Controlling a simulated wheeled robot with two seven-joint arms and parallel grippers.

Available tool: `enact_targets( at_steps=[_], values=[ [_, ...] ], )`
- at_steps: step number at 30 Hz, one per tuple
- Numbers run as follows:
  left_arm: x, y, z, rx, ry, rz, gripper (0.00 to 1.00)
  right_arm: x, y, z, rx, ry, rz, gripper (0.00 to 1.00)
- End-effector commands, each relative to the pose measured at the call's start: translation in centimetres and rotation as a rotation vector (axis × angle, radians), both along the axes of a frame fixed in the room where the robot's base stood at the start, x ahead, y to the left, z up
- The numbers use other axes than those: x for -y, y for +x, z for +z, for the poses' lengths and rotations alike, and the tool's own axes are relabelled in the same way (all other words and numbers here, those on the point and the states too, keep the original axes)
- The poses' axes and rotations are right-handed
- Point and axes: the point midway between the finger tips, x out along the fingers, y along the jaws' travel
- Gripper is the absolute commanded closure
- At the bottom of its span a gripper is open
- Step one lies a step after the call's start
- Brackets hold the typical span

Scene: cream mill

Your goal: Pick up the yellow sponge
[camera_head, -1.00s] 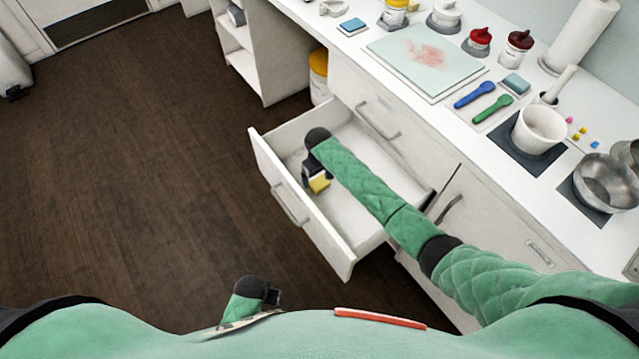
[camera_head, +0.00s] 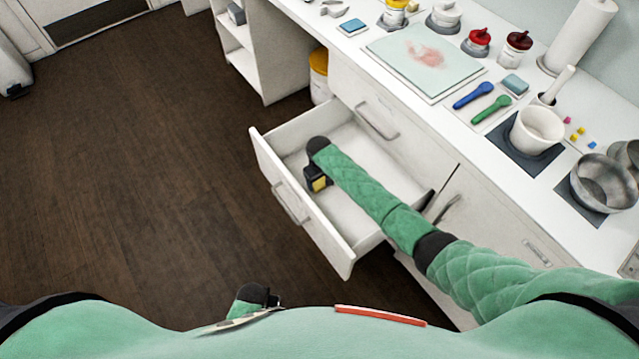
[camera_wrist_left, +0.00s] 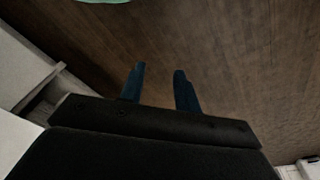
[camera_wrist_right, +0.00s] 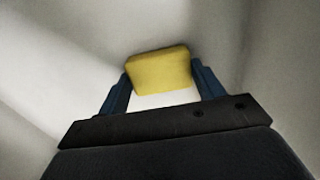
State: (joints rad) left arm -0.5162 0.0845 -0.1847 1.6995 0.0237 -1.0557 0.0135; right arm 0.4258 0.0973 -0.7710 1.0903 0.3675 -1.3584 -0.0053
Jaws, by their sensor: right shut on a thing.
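The yellow sponge (camera_wrist_right: 160,70) is between the fingertips of my right gripper (camera_wrist_right: 160,85) in the right wrist view, with both blue fingers against its sides. In the head view the sponge (camera_head: 319,183) shows as a small yellow patch at my right gripper (camera_head: 318,180), inside the open white drawer (camera_head: 349,245). I cannot tell whether the sponge touches the drawer floor. My left gripper (camera_wrist_left: 158,85) has its two fingers apart with nothing between them, above the brown floor. In the head view it shows low near my body (camera_head: 272,300).
The drawer walls stand around my right gripper. The worktop above holds a pale board (camera_head: 425,60), blue and green spoons, a white pot (camera_head: 537,130), a steel bowl (camera_head: 604,183) and blue sponges. The floor (camera_head: 150,180) at left is clear.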

Motion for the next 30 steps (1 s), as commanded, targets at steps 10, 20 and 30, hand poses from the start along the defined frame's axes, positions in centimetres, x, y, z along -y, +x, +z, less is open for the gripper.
enact_targets(
  at_steps=[10, 20, 30],
  values=[
    [0.0, -0.1, -0.1, -0.005, 0.001, 0.000, 0.68, 0.0, 0.0, 0.3, 0.001, 0.001, 0.000, 0.54],
    [0.8, 1.7, 4.7, 0.005, -0.008, -0.004, 0.68, 1.2, -1.0, 4.6, 0.000, 0.000, 0.000, 0.54],
    [1.4, 2.7, 9.3, 0.008, -0.016, -0.003, 0.68, 6.1, -5.1, 8.5, 0.001, -0.001, 0.000, 0.54]
  ],
)
